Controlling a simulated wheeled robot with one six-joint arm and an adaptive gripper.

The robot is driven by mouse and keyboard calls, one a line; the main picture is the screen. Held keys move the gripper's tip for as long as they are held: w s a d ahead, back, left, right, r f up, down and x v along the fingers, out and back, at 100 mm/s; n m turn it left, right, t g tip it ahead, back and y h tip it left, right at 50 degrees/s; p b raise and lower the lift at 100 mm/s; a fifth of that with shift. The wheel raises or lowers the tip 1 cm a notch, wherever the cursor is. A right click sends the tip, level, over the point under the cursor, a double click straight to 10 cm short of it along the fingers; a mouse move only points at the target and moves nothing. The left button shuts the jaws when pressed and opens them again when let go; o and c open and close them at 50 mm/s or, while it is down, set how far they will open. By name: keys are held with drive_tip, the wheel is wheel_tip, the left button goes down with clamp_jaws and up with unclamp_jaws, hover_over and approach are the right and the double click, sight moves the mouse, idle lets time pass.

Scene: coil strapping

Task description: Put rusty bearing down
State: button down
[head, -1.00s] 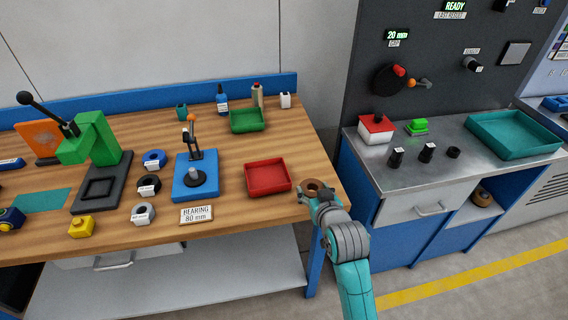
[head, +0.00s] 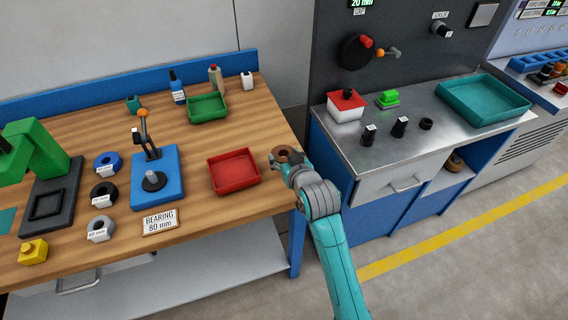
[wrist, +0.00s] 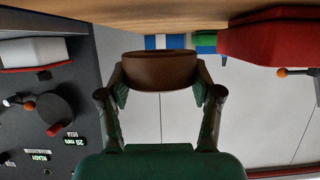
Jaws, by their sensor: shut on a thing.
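The rusty bearing (head: 286,154) is a brown ring held in my gripper (head: 283,164) at the right end of the wooden workbench. In the wrist view the bearing (wrist: 160,70) sits between the two fingers of my gripper (wrist: 160,85), which press on its sides. The wooden surface shows close to it in that view. I cannot tell whether the bearing touches the bench. A red tray (head: 234,171) lies just left of the gripper on the bench, and it shows in the wrist view (wrist: 275,40) too.
A green tray (head: 208,107), bottles and a blue fixture (head: 157,178) stand on the bench (head: 220,217). Several labelled rings, such as the blue one (head: 107,161), lie further left. A metal control cabinet (head: 390,150) with a teal tray (head: 484,101) stands to the right, past a gap.

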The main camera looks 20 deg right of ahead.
drive_tip(key=shift+f, duration=1.55)
drive_tip(key=shift+f, duration=0.1)
drive_tip(key=shift+c, duration=1.1)
unclamp_jaws()
drive_tip(key=shift+s, duration=0.15)
drive_tip(key=v, duration=1.2)
